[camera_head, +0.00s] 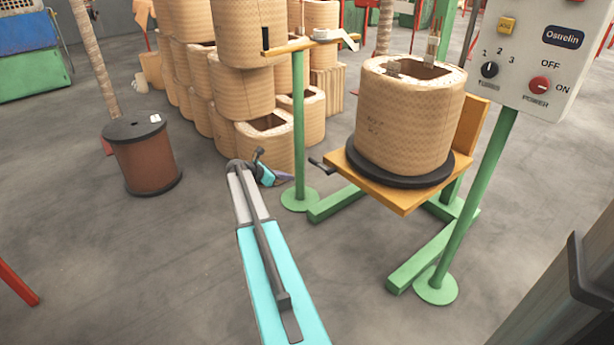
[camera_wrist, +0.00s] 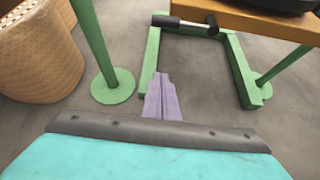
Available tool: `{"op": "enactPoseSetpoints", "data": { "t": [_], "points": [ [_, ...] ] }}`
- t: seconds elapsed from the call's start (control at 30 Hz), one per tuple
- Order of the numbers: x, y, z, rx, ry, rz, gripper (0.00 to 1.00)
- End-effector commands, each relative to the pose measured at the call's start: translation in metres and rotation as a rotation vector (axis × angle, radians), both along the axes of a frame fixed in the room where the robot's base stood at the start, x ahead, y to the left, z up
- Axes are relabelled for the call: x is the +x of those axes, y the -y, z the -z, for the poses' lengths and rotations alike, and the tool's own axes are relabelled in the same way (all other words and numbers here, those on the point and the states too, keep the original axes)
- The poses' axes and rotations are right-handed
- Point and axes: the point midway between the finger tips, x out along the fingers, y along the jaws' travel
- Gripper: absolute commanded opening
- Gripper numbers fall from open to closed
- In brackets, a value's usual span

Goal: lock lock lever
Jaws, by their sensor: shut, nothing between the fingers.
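A lever with a black grip (camera_head: 318,163) sticks out from the left edge of the yellow platform (camera_head: 405,200). It also shows at the top of the wrist view (camera_wrist: 190,24), lying roughly level. My gripper (camera_head: 286,178) is low, to the left of the lever, beside the green post's foot. In the wrist view, its purple fingers (camera_wrist: 162,82) are closed together with nothing between them. They point toward the lever, and floor shows between the fingertips and the grip. A wound coil (camera_head: 410,120) sits on a black disc on the platform.
A green post (camera_head: 299,125) with a round foot stands beside my gripper. Stacked coils (camera_head: 262,148) are behind it. A control box (camera_head: 545,50) stands at right on another green post. A brown spool (camera_head: 145,160) stands at left. Open floor lies at front left.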

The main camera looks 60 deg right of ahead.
Motion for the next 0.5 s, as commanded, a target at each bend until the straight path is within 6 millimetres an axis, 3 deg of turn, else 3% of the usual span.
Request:
{"op": "enactPoseSetpoints", "data": {
  "t": [0.13, 0.5],
  "points": [
    [-0.003, 0.019, -0.008, -0.019, -0.032, -0.009, 0.0],
    [-0.004, 0.021, -0.01, -0.021, -0.037, -0.01, 0.0]
  ]
}}
